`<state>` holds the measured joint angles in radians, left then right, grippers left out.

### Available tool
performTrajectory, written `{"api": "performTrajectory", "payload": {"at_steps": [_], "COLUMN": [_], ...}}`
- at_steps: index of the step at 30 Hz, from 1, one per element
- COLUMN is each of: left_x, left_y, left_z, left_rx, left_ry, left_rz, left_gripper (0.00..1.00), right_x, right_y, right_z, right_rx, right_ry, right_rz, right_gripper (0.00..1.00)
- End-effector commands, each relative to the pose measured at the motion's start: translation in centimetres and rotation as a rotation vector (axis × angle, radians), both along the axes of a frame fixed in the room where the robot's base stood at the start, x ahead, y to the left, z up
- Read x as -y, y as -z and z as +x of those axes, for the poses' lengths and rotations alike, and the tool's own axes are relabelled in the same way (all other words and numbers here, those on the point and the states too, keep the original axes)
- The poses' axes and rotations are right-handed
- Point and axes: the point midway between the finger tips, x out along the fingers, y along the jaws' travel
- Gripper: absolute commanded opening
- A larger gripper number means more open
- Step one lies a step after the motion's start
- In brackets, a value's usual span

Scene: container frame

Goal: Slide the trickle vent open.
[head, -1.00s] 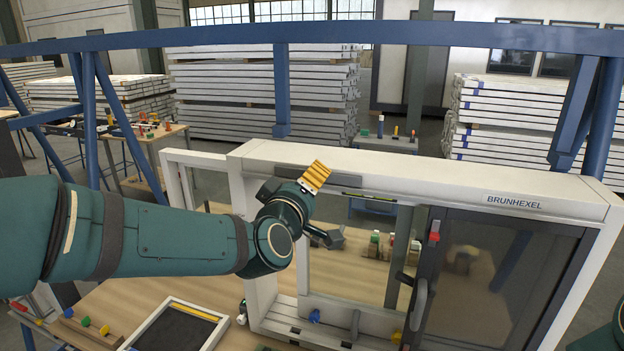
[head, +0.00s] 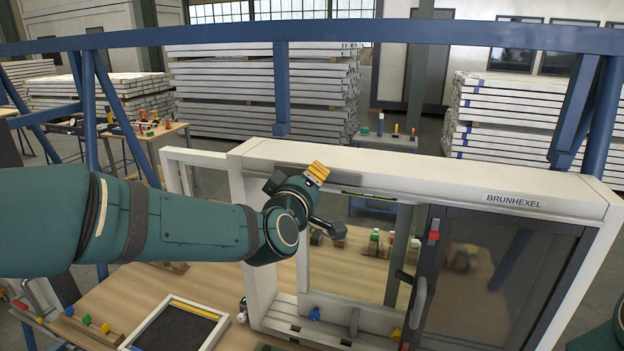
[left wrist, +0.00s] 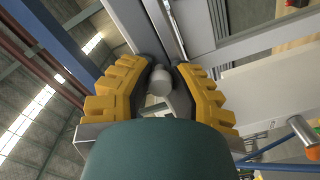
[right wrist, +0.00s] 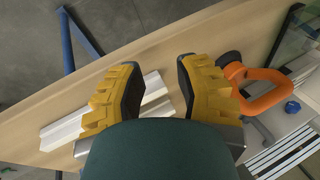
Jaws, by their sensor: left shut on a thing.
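A white window frame marked BRUNHEXEL stands on the bench. The trickle vent (head: 349,186) is a dark grey strip along the underside of its top rail (head: 400,176). My left gripper (head: 312,174) is at the left part of this strip and hides some of it. In the left wrist view its yellow-padded fingers (left wrist: 160,86) are on either side of a small grey round knob (left wrist: 161,77), shut on it. How far the vent is open cannot be told. My right gripper (right wrist: 155,82) is open and empty above the bench.
A dark sash with a handle (head: 418,303) fills the right side of the frame. A blue rail (head: 400,34) crosses behind. In the right wrist view, white profiles (right wrist: 110,112) and an orange tool (right wrist: 262,88) lie on the bench.

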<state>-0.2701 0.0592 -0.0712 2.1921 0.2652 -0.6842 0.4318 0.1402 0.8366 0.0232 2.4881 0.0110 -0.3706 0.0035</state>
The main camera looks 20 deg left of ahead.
Motion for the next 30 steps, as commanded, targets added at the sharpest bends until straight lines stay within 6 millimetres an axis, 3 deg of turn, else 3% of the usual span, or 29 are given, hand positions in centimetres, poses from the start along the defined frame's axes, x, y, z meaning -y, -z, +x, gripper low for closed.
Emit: {"api": "performTrajectory", "payload": {"at_steps": [9, 18, 19, 21, 22, 30], "left_x": [4.2, 4.7, 4.6, 4.6, 4.6, 4.4], "left_y": [-0.1, -0.2, -0.2, -0.2, -0.2, -0.1], "left_z": [-0.1, -0.2, -0.2, -0.2, -0.2, -0.2], "left_rx": [0.002, 0.003, 0.003, 0.004, 0.003, 0.002], "left_ry": [0.005, 0.006, 0.006, 0.005, 0.004, 0.001], "left_rz": [0.000, 0.001, 0.001, 0.001, 0.000, 0.000], "left_gripper": [0.00, 0.00, 0.22, 0.47, 0.54, 0.54], "right_x": [0.0, 0.0, 0.0, 0.0, 0.0, 0.0], "right_y": [-0.3, -0.3, -0.3, -0.3, -0.3, -0.2], "right_z": [0.0, 0.0, 0.0, 0.0, 0.0, 0.0], "right_rx": [0.000, 0.000, 0.000, 0.000, 0.000, 0.000], "right_ry": [0.000, 0.000, 0.000, 0.000, 0.000, 0.000], "right_rz": [0.001, 0.001, 0.001, 0.001, 0.001, 0.000], "right_gripper": [0.33, 0.33, 0.33, 0.33, 0.33, 0.33]}}
